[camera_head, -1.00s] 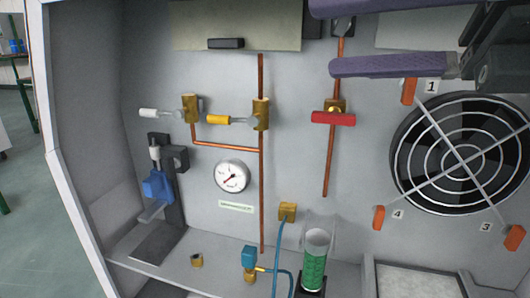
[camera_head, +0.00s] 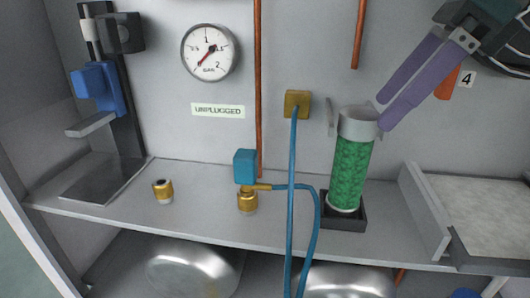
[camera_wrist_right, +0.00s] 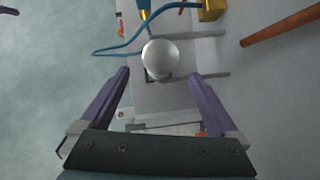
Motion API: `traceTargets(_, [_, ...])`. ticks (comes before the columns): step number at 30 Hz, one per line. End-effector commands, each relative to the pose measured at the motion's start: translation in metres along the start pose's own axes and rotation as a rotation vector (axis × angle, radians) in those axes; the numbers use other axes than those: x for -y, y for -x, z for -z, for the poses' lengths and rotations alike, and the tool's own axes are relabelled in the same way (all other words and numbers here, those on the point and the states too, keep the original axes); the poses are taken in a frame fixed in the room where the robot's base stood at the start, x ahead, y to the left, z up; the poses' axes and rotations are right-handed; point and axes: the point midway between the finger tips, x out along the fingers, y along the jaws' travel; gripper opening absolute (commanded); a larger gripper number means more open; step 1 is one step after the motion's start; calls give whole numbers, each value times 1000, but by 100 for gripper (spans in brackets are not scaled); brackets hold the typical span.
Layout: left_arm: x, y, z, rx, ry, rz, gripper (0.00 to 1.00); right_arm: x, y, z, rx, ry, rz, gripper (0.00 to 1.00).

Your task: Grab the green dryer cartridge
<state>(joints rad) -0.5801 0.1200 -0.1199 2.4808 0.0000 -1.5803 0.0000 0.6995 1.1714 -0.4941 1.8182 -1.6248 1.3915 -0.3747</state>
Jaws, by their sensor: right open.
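The green dryer cartridge (camera_head: 351,172) stands upright in a black square base (camera_head: 347,216) on the shelf, with a grey cap on top. My right gripper (camera_head: 384,116) comes in from the upper right with purple fingers. Its fingertips are close to the cartridge's cap, at its upper right; I cannot tell whether they touch it. In the right wrist view the round grey cap (camera_wrist_right: 160,57) lies just beyond and between the fingertips (camera_wrist_right: 158,74), which are open with nothing between them.
A blue hose (camera_head: 291,200) hangs from a brass fitting (camera_head: 297,104) just left of the cartridge. A blue-topped brass valve (camera_head: 246,180) and a small brass fitting (camera_head: 163,190) are on the shelf (camera_head: 206,220). A raised panel edge (camera_head: 428,212) stands to the right.

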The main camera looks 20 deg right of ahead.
Motion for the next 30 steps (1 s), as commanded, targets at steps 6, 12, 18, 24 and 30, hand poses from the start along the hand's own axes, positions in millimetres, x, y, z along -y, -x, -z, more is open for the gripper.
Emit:
traceTargets(6, [-1, -16, -7, 3, 0, -1, 100, -3, -27, -3, 5, 3, -1, 96])
traceTargets(12, [-1, -30, -10, 2, 0, 0, 100, -4, -55, -6, 4, 1, 0, 96])
traceTargets(18, [-1, -30, -10, 1, 0, 0, 100, -4, -58, -7, 3, 0, 1, 96])
traceTargets(24, [-1, -30, -10, 0, 0, 0, 100, -4, -58, -7, 3, 0, 0, 85])
traceTargets(30, [-1, -30, -10, 0, 0, 0, 100, -4, -57, -7, 3, 0, 0, 62])
